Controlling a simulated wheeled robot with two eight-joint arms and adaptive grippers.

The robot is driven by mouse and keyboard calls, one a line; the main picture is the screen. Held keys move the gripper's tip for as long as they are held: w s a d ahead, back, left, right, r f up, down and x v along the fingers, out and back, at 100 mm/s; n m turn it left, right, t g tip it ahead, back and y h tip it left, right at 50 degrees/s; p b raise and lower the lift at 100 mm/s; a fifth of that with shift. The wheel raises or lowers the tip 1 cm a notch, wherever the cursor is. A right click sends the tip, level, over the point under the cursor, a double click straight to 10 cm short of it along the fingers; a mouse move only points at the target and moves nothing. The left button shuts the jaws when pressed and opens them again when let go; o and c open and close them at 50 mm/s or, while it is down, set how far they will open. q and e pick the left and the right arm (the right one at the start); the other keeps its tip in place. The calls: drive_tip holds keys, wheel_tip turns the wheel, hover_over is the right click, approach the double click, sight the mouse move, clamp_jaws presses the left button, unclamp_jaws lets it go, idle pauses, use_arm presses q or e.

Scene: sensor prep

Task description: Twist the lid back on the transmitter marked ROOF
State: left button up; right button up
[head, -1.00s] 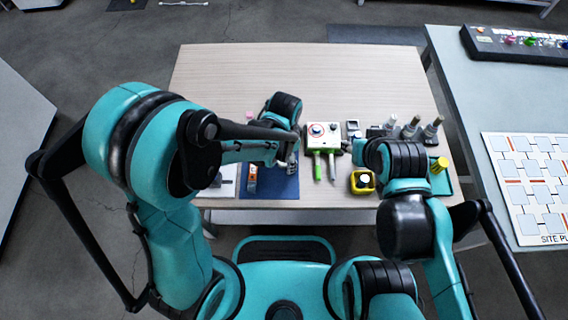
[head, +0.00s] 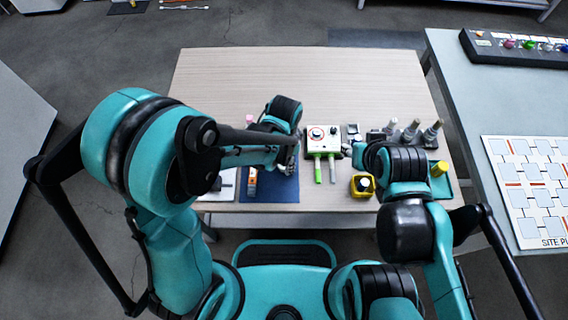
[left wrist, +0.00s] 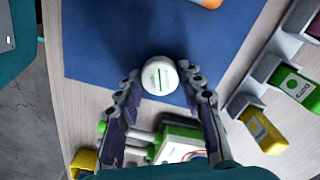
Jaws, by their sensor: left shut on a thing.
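A round white cap with a green line (left wrist: 160,77) sits between the fingertips of my left gripper (left wrist: 158,82), over the blue mat (left wrist: 110,50). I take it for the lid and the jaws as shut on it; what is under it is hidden. In the head view my left gripper (head: 290,162) is at the right part of the mat (head: 277,189), partly hidden by its own wrist. No ROOF marking is legible. An orange and white device (head: 252,184) lies on the mat to the left. My right gripper (head: 357,152) is mostly hidden by its wrist, right of the control box.
A white control box (head: 321,144) with a red-ringed dial stands right of the mat, with green-handled tools (head: 318,171) before it. A yellow device (head: 362,190), several grey probes (head: 411,130) and a yellow cylinder (head: 439,168) crowd the right. The back of the table (head: 300,80) is clear.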

use_arm(q)
drive_tip(key=shift+r+p, duration=1.85)
drive_tip(key=shift+r, duration=0.65)
use_arm(e)
drive_tip(key=shift+r, duration=1.95)
